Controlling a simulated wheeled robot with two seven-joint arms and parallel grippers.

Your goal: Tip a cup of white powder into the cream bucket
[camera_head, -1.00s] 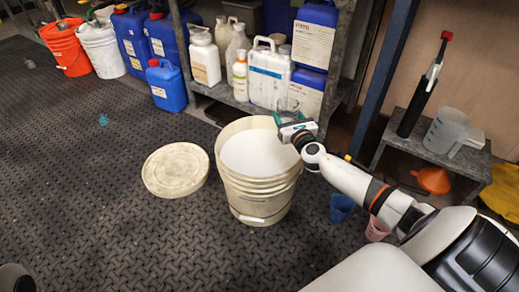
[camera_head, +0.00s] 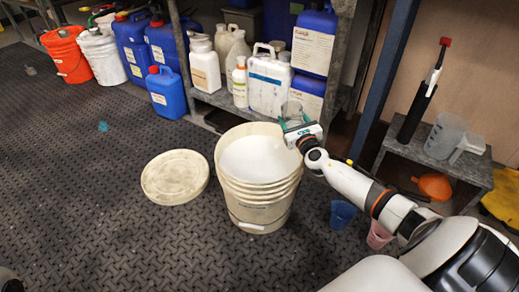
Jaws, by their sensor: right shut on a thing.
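The cream bucket (camera_head: 256,212) stands upright and open on the floor mid-view, with a white fill (camera_head: 258,160) inside. My right gripper (camera_head: 294,124) is at the bucket's far right rim, shut on a clear cup (camera_head: 292,110). The cup shows just beyond the gripper, over or near the rim; I cannot tell its exact height. It looks roughly upright. Whether powder is in it is too small to tell.
A round cream lid (camera_head: 175,177) lies left of the bucket. Blue (camera_head: 342,213) and pink (camera_head: 379,235) cups stand on the floor to the right. A shelf with bottles and jugs (camera_head: 269,82) stands behind. A low stand (camera_head: 440,166) holds a clear jug (camera_head: 446,135).

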